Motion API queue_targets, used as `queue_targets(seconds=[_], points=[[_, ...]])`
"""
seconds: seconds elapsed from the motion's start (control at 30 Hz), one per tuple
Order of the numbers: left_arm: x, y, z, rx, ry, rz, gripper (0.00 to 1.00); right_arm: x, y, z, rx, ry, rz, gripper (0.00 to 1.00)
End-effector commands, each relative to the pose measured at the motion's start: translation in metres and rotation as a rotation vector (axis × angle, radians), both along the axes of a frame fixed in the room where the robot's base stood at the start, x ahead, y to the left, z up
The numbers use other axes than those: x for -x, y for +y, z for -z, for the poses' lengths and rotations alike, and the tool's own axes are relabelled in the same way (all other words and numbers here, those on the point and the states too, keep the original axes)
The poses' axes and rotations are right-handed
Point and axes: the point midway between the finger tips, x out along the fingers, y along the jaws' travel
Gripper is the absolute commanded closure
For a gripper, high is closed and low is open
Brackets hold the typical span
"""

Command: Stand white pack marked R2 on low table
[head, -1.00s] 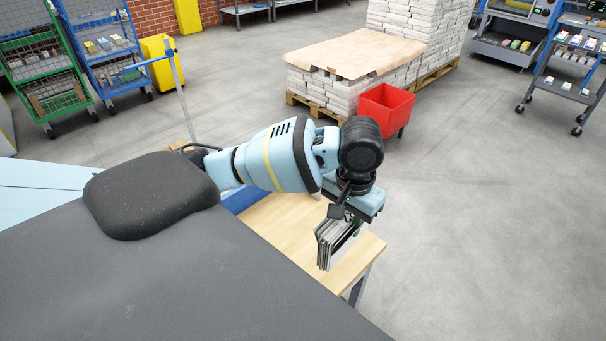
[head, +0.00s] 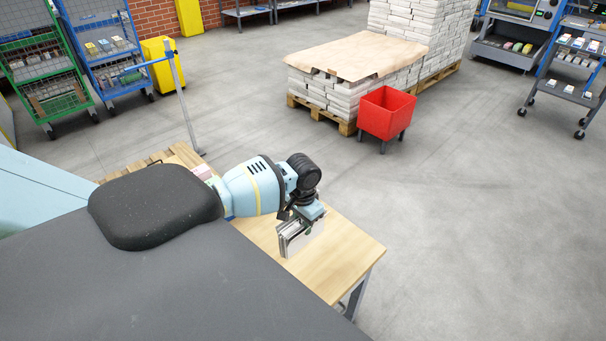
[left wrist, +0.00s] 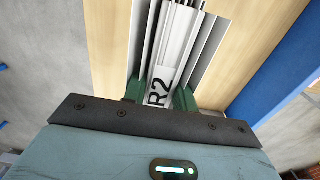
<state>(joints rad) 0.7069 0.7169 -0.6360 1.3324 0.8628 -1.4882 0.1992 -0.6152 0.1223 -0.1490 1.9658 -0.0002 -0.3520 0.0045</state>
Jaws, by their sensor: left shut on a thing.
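The white pack marked R2 (head: 308,236) is upright, with several thin grey-white layers showing at its left end in the head view. In the left wrist view the R2 label (left wrist: 160,86) faces the camera between the green fingers. My left gripper (left wrist: 160,94) is shut on the pack from above; it also shows in the head view (head: 301,215). The pack is over the low table (head: 345,258), which has a pale wooden top. I cannot tell whether its lower edge touches the wood. My right gripper is out of view.
The table's right part and front corner are bare. A small pink thing (head: 203,172) lies near the table's far left end. A red bin (head: 386,112) and a paper-covered pallet stack (head: 350,55) stand on the floor beyond. Open floor lies to the right.

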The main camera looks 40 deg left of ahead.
Motion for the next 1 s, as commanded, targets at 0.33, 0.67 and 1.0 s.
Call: queue_targets(seconds=[0.33, 0.67, 1.0], points=[[0.001, -0.001, -0.003, 0.000, -0.004, 0.000, 1.00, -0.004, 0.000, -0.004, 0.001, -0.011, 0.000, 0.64], [0.003, 0.000, 0.033, 0.000, 0.008, 0.000, 1.00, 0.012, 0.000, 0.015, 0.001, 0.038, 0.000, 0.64], [0.003, -0.001, 0.067, 0.000, 0.007, 0.000, 1.00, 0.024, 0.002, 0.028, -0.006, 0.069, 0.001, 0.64]])
